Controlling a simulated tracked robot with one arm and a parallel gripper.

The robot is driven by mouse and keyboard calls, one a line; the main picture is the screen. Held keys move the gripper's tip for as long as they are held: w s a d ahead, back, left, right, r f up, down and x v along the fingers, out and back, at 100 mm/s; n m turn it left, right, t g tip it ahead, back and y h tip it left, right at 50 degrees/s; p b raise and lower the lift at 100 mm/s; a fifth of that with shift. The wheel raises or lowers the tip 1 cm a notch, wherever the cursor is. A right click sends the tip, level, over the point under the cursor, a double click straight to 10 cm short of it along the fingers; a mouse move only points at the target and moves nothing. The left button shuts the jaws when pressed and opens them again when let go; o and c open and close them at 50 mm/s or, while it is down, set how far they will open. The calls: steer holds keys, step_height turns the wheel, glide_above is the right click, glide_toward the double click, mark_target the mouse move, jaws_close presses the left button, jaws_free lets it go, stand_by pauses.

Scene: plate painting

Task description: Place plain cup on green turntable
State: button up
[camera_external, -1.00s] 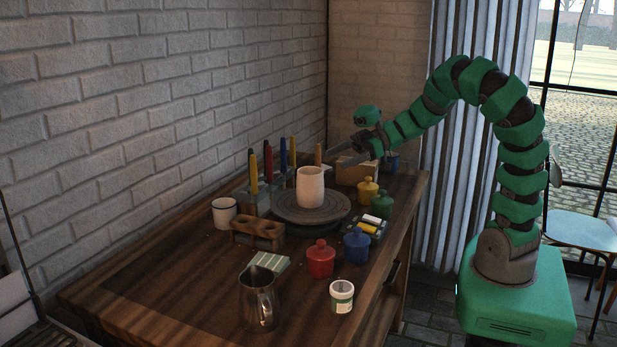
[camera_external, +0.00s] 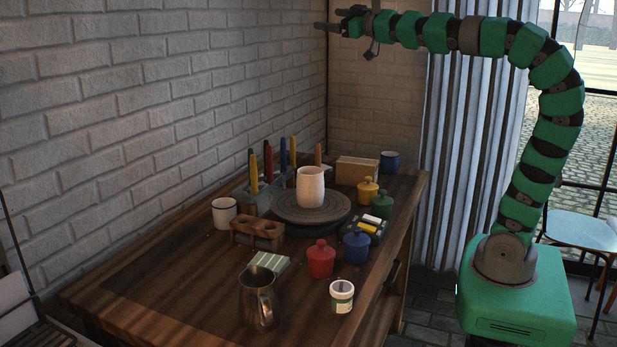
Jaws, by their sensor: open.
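The plain cup (camera_external: 310,187), pale and without a visible handle, stands upright on the round turntable (camera_external: 285,213). The turntable looks dark grey-brown on top, with a darker base below it. My gripper (camera_external: 327,27) is open and empty, high above the back of the table. It points left and is well apart from the cup.
A metal pitcher (camera_external: 258,300) is in front. The front left tabletop is clear.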

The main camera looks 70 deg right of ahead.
steer(key=s+a+r+m+g+y, duration=0.1)
steer(key=s+a+g+y, duration=0.2)
steer(key=s+a, duration=0.4)
steer(key=shift+s+a+r+m+y, duration=0.3)
steer(key=shift+s+r+m, duration=0.1)
steer(key=shift+s, duration=0.65)
